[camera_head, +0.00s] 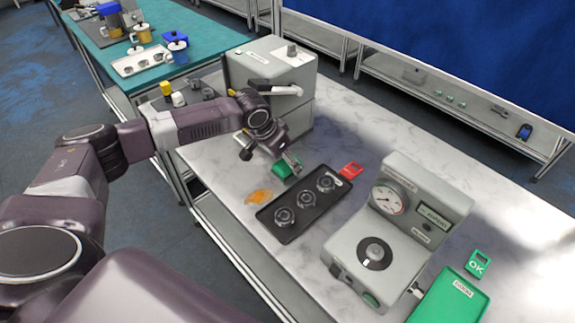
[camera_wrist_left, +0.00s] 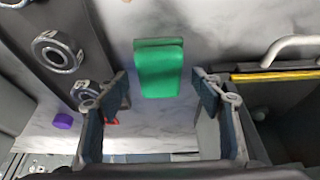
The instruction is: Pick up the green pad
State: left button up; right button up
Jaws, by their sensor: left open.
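The green pad (camera_head: 282,170) lies on the marble-topped table beside the dark tray, partly hidden by my gripper in the head view. In the left wrist view the green pad (camera_wrist_left: 158,68) lies ahead of and between my fingers, with a gap on each side. My left gripper (camera_head: 270,155) is open, empty and reaches down over the pad. Its two fingers also show in the left wrist view (camera_wrist_left: 162,90). My right gripper is not in view.
A dark tray (camera_head: 263,213) with three metal rings sits close to the pad. A grey gauge device (camera_head: 405,255) stands right, a grey box machine (camera_head: 260,68) behind. A green tray (camera_head: 455,300) lies front right.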

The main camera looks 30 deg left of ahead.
pick_arm(q)
jog(key=c, duration=1.2)
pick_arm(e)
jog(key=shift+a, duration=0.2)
pick_arm(q)
jog(key=shift+r, duration=0.15)
jog(key=shift+c, duration=0.2)
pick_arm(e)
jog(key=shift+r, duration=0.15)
